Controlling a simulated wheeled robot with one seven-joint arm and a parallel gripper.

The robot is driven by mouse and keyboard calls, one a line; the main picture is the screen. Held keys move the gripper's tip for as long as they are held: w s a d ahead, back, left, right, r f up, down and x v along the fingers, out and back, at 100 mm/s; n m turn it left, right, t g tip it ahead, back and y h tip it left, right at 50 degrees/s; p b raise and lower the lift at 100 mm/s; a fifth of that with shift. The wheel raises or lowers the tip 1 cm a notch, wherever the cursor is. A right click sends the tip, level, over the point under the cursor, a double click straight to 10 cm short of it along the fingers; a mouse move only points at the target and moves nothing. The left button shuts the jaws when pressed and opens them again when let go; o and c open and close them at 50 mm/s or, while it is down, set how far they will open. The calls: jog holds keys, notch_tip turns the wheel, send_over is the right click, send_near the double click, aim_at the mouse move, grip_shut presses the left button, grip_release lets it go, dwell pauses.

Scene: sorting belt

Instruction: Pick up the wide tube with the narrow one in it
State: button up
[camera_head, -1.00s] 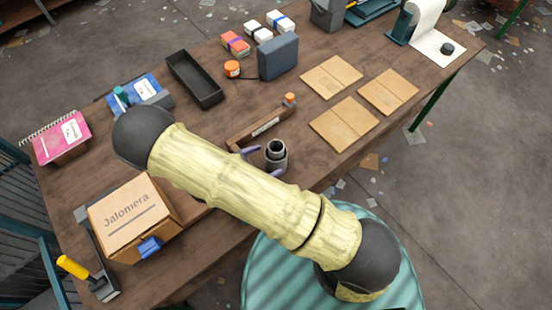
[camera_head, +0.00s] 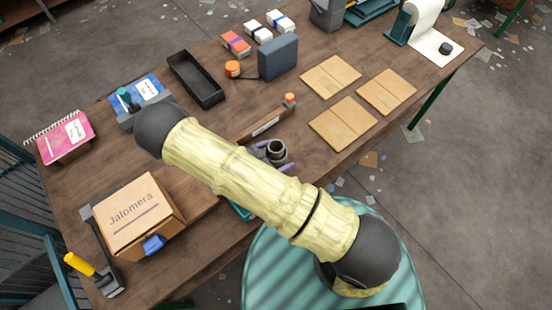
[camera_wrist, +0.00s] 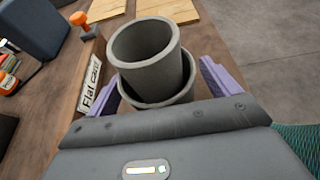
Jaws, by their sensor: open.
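Two grey tubes stand on the table. The narrow tube (camera_wrist: 145,52) sits inside the wide tube (camera_wrist: 166,102) and sticks up out of it, with its open top showing. In the head view the narrow tube (camera_head: 277,147) shows just beyond my arm, and the wide tube is partly covered. My gripper (camera_wrist: 155,72) is open, with one purple finger on the left of the tubes and one on the right. I cannot tell whether the fingers touch the wide tube. The wide tube's lower part is hidden behind the gripper body.
Flat cardboard pieces (camera_head: 343,122) lie to the right. A cardboard box (camera_head: 130,215) stands near the front left. The table edge is close by.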

jog(key=c, duration=1.1)
jog(key=shift+o, duration=0.2)
jog(key=shift+r, duration=0.15)
notch_tip(320, 180, up, 10)
jog(key=b, duration=0.2)
